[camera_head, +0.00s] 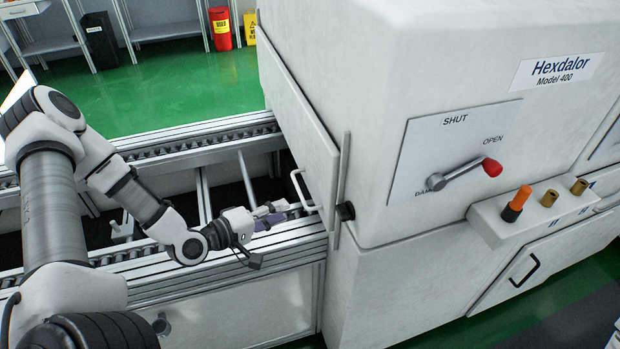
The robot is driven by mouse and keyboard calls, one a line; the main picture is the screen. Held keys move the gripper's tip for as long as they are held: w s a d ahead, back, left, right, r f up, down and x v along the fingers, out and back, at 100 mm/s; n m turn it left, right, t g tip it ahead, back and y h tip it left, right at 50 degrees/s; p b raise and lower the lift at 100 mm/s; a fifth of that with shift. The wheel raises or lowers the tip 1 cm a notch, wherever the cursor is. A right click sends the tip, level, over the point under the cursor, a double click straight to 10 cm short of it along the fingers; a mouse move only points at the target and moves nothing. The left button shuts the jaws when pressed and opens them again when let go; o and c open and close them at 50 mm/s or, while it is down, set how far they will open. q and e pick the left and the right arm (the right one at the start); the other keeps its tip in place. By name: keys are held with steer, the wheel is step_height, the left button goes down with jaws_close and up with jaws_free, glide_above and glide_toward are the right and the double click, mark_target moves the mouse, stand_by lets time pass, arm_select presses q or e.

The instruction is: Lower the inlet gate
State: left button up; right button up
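The inlet gate (292,125) is a flat white panel on the left side of the white machine. A pale loop handle (297,187) sticks out from its lower part. The gate stands upright at the end of the conveyor, with its lower edge near the conveyor's near rail. My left gripper (270,209) is over the conveyor, just left of and a little below the handle. It appears apart from the handle. Its fingers are small and partly blend with a purplish patch behind them, so I cannot tell whether they are open. My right gripper is not in view.
The conveyor's near rail (205,262) runs beneath my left wrist. The machine's front has a lever with a red knob (492,167) between SHUT, OPEN and a third label. A ledge holds an orange-topped plug (517,203) and brass fittings (549,198). Green floor lies behind the conveyor.

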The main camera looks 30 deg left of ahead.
mark_target(299, 190)
arm_select(q)
steer(key=shift+n+t+y, duration=0.3)
steer(key=shift+n+t, duration=0.1)
steer(key=shift+t, duration=0.1)
steer(key=w, duration=0.2)
steer(key=w+d+b, duration=0.1)
steer(key=w, duration=0.2)
steer(key=w+b, duration=0.1)
steer(key=w, duration=0.2)
steer(key=shift+d+r, duration=0.15)
steer(key=shift+r, duration=0.25)
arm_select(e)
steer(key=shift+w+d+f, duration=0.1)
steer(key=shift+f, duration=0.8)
arm_select(q)
jaws_close()
